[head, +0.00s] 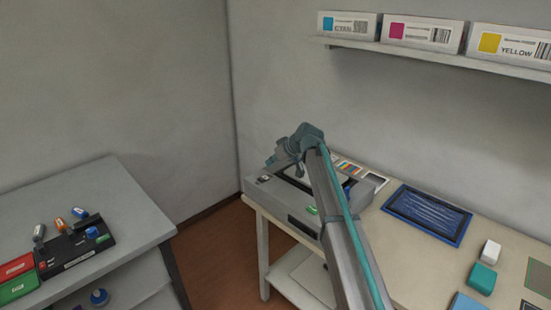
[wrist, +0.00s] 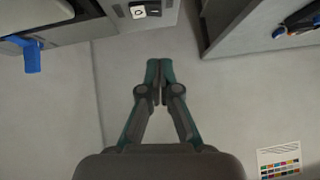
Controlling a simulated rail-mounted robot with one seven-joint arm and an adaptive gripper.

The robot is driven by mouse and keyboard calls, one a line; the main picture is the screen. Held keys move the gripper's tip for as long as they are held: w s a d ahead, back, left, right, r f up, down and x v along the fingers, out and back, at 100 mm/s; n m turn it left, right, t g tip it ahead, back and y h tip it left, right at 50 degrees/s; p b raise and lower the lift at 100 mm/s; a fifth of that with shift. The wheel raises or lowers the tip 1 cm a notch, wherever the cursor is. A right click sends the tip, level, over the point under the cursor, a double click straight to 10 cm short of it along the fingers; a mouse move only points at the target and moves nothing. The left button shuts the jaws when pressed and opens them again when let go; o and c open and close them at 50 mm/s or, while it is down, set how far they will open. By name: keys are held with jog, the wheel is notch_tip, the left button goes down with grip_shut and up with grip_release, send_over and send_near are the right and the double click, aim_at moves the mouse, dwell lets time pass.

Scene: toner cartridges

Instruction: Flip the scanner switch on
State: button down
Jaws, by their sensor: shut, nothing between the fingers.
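A grey machine (head: 297,208), which looks like the scanner, sits on the beige table's left end. My arm hides part of it. In the wrist view, a small black-and-white rocker switch (wrist: 145,9) with a ring mark is at the top edge, on a grey housing (wrist: 107,28). The switch is cut by the frame, and I cannot tell its position for sure. My gripper (wrist: 159,63) is shut and empty, its tips below and slightly right of the switch in the picture, apart from it. In the head view my gripper (head: 270,160) is above the machine's back left.
A blue tray (head: 460,236) and several blocks lie on the table's right. A shelf (head: 400,50) holds boxes. A grey bench (head: 120,195) stands left.

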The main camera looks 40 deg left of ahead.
aim_at(258, 178)
jog(key=p+x, duration=0.1)
jog(key=x, duration=0.4)
jog(key=shift+a, duration=0.25)
jog(key=shift+s+f+p, duration=0.1)
jog(key=shift+f+p, duration=0.4)
jog(key=shift+f, duration=0.55)
jog(key=shift+s+f+p, duration=0.15)
jog(key=shift+f+p, duration=0.3)
jog(key=shift+f, duration=0.6)
